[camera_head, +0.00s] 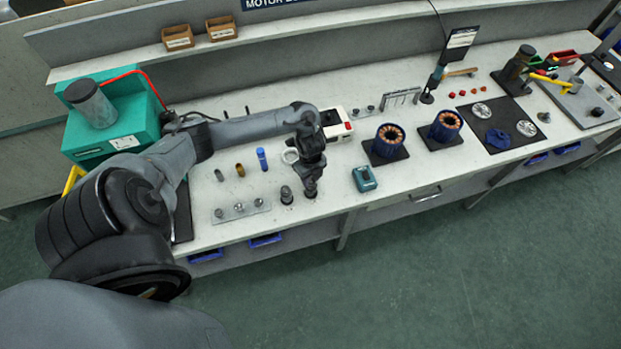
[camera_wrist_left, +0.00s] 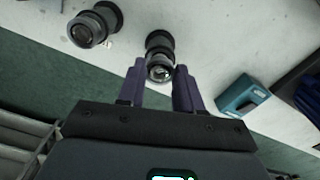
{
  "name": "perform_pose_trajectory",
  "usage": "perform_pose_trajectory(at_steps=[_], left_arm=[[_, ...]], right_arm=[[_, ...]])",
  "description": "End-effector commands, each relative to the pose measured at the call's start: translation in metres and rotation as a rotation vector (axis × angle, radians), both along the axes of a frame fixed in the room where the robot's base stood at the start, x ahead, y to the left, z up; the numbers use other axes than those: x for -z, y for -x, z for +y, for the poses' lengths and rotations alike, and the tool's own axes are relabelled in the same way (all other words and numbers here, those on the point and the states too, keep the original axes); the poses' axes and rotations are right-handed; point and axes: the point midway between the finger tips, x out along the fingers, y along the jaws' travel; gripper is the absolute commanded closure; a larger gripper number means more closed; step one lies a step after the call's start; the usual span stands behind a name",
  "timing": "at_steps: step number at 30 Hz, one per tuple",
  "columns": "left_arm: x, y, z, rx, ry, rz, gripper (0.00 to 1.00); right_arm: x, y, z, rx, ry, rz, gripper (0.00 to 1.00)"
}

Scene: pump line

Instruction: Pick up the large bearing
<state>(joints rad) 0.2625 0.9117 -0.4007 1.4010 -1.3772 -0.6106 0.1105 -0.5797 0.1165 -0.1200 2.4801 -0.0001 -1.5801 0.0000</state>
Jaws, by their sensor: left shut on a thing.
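The large bearing (camera_wrist_left: 160,73) is a short shiny metal piece with a dark round part below it. It sits between the fingertips of my left gripper (camera_wrist_left: 160,68) in the left wrist view. In the head view my left gripper (camera_head: 310,192) points down near the front edge of the bench and mostly hides the bearing. The gripper is shut on it. I cannot tell whether the bearing is clear of the bench. A similar dark and metal piece (camera_head: 287,195) stands just to the left; it also shows in the left wrist view (camera_wrist_left: 84,32). My right gripper is not in view.
A teal device (camera_head: 364,178) lies to the right, near the front edge. A plate with several small metal parts (camera_head: 241,211) and a blue bottle (camera_head: 262,159) are to the left. Two copper-wound stators (camera_head: 388,141) (camera_head: 445,126) stand farther right. A white-and-red box (camera_head: 336,123) is behind.

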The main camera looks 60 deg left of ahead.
Motion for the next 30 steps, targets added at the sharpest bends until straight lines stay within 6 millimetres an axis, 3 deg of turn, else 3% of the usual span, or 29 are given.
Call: perform_pose_trajectory(at_steps=[7, 21, 30], left_arm=[[-0.036, -0.001, 0.001, 0.003, -0.001, -0.004, 0.82], [-0.091, 0.022, -0.088, 0.005, 0.001, -0.002, 0.82], [-0.102, 0.029, -0.111, 0.001, 0.001, -0.001, 0.82]], right_arm=[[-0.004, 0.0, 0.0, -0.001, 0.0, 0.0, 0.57], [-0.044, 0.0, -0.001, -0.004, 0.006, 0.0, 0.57], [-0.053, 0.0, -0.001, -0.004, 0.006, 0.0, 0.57]])
